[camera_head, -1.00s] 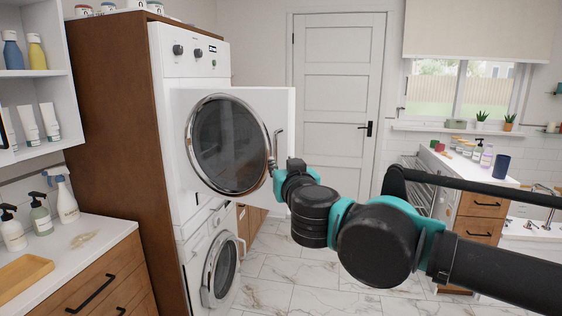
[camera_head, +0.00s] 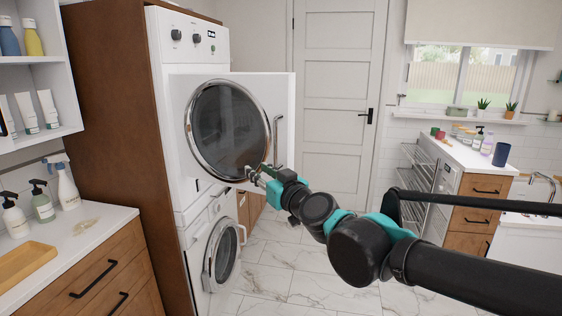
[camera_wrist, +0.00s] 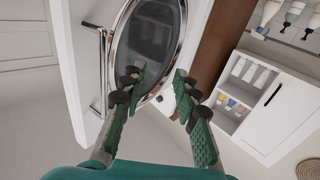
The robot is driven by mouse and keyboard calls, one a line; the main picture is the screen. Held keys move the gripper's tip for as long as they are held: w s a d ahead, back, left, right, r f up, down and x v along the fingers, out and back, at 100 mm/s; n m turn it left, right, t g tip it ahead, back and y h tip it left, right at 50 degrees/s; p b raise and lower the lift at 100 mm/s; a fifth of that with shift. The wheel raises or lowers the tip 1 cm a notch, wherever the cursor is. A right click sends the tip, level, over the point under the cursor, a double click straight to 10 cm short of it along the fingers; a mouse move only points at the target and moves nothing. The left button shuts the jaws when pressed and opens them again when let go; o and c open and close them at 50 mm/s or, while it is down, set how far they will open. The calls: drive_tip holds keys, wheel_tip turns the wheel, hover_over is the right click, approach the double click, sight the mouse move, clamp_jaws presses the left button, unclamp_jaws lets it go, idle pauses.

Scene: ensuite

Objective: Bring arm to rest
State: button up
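My arm reaches in from the lower right of the head view. My gripper (camera_head: 255,176) is in front of the lower part of the upper machine's open door (camera_head: 285,95). In the wrist view my gripper (camera_wrist: 158,80) has its two green-padded fingers apart with nothing between them. The round glass (camera_wrist: 160,35) of the door shows beyond the fingertips. The door's vertical bar handle (camera_head: 279,140) is just above and right of the fingers in the head view. It shows left of the fingers in the wrist view (camera_wrist: 103,70), apart from them.
A second machine (camera_head: 222,255) stands below, its round door shut. A wooden counter (camera_head: 110,225) with bottles and a tray is at left. A drying rack (camera_head: 420,180) and drawer cabinet (camera_head: 485,190) are at right. Marble floor (camera_head: 280,285) is free in the middle.

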drive_tip(key=d+f+g+h, duration=0.2)
drive_tip(key=d+f+g, duration=0.15)
drive_tip(key=f, duration=0.65)
drive_tip(key=d+f+g+h, duration=0.15)
drive_tip(key=d+f, duration=0.35)
drive_tip(key=f, duration=0.5)
drive_tip(key=s+d+f+m+g+h, duration=0.3)
drive_tip(key=s+d+f, duration=0.1)
drive_tip(key=d+f, duration=0.3)
drive_tip(key=s+d+f+m+g+h, duration=0.3)
drive_tip(key=s+d+f, duration=0.2)
drive_tip(key=d+f, duration=0.2)
drive_tip(key=shift+s+d+f, duration=0.2)
drive_tip(key=shift+d+f, duration=0.1)
drive_tip(key=shift+d, duration=0.65)
